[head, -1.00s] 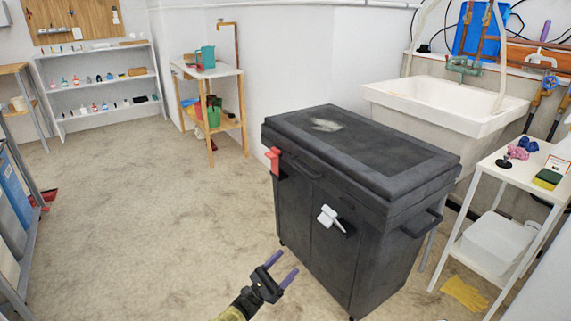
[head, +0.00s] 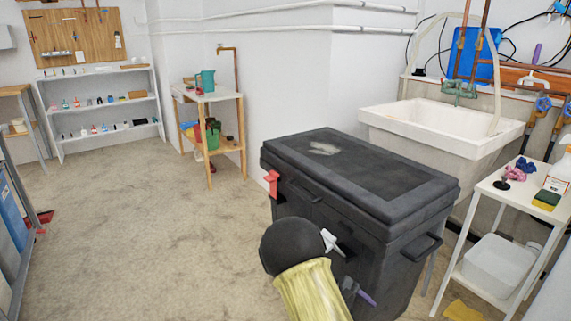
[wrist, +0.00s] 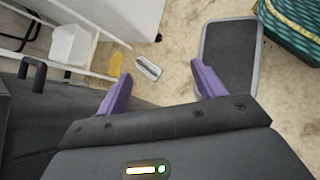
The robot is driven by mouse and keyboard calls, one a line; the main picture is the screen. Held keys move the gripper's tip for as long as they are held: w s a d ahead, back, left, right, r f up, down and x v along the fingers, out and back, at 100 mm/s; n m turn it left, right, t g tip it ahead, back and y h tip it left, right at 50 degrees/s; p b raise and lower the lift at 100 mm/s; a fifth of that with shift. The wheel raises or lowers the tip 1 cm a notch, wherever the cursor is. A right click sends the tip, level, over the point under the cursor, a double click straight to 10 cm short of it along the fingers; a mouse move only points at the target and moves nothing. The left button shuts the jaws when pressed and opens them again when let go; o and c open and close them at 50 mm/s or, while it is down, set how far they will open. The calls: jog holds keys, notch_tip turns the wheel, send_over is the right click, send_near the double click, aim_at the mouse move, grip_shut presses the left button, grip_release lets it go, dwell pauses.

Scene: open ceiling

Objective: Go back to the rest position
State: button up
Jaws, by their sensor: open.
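My gripper (wrist: 160,88) is open and empty in the wrist view, its two purple fingers spread apart over the floor. In the head view my gripper (head: 358,292) shows only in part beside the front of the black cart, mostly hidden behind my own arm. The black lidded cart (head: 360,165) stands in the middle right of the head view, with a red opener (head: 272,184) and a white-handled item on its front. My arm covers part of that front.
A white sink (head: 440,125) is behind the cart. A white side table (head: 500,200) stands at the right with sponges and a bottle on it. A wooden stand (head: 212,95) and shelves (head: 100,102) are at the back.

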jog(key=s+a+r+m+t+y, duration=0.3)
jog(key=s+r+m+y, duration=0.25)
jog(key=s, duration=0.25)
jog(key=s+a+r+m+t+y, duration=0.2)
jog(key=s+r+m+y, duration=0.3)
jog(key=s+r, duration=0.25)
jog(key=w+p+v, duration=0.3)
jog(key=p+v, duration=1.5)
jog(key=p, duration=0.1)
jog(key=w+a+r+p+v, duration=0.1)
jog(key=w+p+v, duration=0.3)
jog(key=p+v, duration=1.4)
jog(key=shift+a+r+p, duration=0.25)
jog(key=shift+a+p, duration=0.1)
jog(key=shift+p, duration=0.2)
jog(key=shift+h, duration=0.25)
